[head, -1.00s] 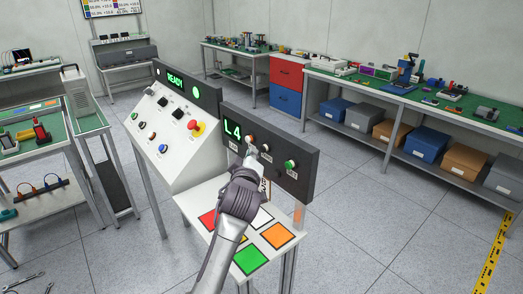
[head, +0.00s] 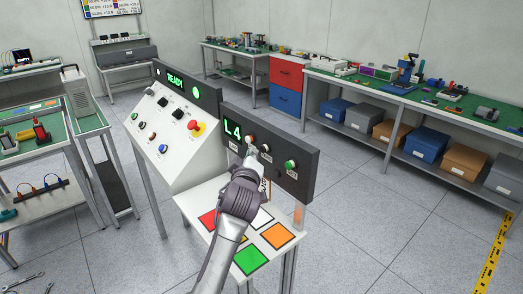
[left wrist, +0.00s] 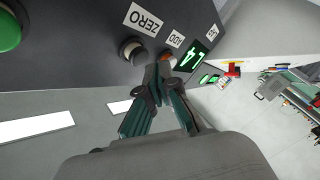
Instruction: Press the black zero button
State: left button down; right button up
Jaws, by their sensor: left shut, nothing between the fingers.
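The black zero button (head: 266,147) is on a dark upright panel (head: 308,160). My left gripper (head: 251,151) is shut and empty. Its tips (left wrist: 159,74) show close to the panel, between the two buttons and nearer the ADD one; contact cannot be told. My right gripper is out of view.
A green display (head: 232,129) reads L4 on the panel's left, and a green button (head: 290,165) is on its right. A white sloped console (head: 170,125) with a red knob stands left. Below is a white shelf with colored squares (head: 251,261).

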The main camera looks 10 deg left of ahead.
pick_arm(q)
jog(key=shift+w+d, duration=0.25)
jog(key=shift+w, duration=0.1)
jog(key=shift+w+d+b, duration=0.35)
jog(key=shift+w+b, duration=0.1)
jog(key=shift+b, duration=0.1)
dwell(0.9)
jog(key=shift+s, duration=0.1)
jog(key=shift+s+a+p, duration=0.55)
jog(key=shift+s+a, duration=0.05)
jog(key=shift+s, duration=0.15)
jog(key=s+a+p, duration=0.1)
jog(key=s, duration=0.1)
jog(key=s+a+p, duration=0.1)
jog(key=s+a, duration=0.1)
jog(key=shift+p, duration=0.4)
